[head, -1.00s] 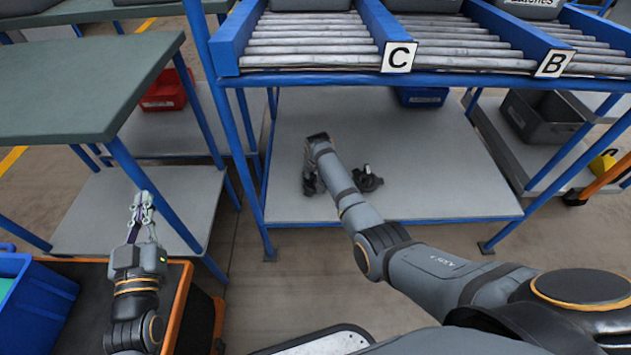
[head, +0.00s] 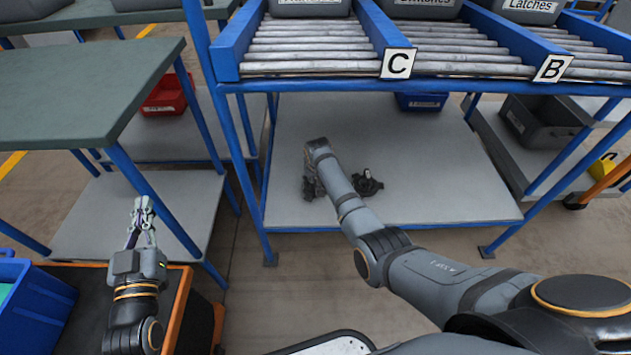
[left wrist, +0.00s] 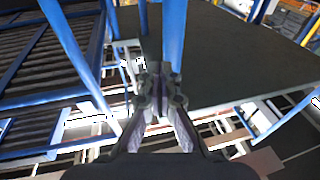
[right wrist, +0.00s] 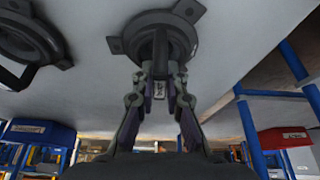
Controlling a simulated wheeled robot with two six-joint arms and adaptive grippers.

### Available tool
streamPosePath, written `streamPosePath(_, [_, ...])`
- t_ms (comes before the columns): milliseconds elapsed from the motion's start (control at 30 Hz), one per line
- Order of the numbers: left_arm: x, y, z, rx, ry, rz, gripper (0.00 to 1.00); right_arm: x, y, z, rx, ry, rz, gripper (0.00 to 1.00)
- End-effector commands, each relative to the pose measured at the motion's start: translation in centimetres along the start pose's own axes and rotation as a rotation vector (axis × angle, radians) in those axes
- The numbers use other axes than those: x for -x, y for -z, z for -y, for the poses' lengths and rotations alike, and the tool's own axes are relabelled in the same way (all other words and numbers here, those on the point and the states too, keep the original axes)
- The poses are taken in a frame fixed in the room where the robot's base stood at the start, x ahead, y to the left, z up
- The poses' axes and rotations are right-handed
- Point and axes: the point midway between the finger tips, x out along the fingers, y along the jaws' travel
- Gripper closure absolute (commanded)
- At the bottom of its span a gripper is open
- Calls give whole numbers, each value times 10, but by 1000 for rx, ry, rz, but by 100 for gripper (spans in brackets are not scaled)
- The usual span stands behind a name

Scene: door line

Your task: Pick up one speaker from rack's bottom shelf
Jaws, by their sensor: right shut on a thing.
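Two dark round speakers are on the rack's grey bottom shelf (head: 440,165). One speaker (head: 367,184) sits just right of my right wrist in the head view. It also shows at the upper left in the right wrist view (right wrist: 25,42). My right gripper (right wrist: 160,85) is shut on the other speaker (right wrist: 155,20), which touches or is very near the shelf. In the head view this speaker is mostly hidden by my right wrist. My left gripper (head: 143,208) is empty, its fingertips together, beside the green-topped table at the left.
Blue rack posts and the roller shelf (head: 310,50) with signs C and B frame the space above my right arm. A blue bin (head: 421,101) is at the shelf's back. A green-topped table (head: 80,85) and blue crate (head: 35,310) flank my left arm. The shelf's right part is clear.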

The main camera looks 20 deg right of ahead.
Motion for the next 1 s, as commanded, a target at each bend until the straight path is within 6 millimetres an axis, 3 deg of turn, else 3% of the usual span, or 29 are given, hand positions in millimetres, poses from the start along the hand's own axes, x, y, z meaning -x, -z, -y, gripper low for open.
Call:
streamPosePath(133, [0,-5,0,2,0,27,100,3,2,0,0,0,-2,100])
streamPosePath(367, [17,-58,-1,19,-2,244,100,14,6,0,0,0,-2,100])
streamPosePath(533, [42,-107,-4,37,-7,457,100,25,11,0,0,1,-2,100])
streamPosePath(767, [101,-174,-12,69,-23,797,100,39,11,-3,-1,0,-1,100])
streamPosePath(1000, [182,-224,-23,104,-47,1147,100,52,7,-8,-1,0,-1,100])
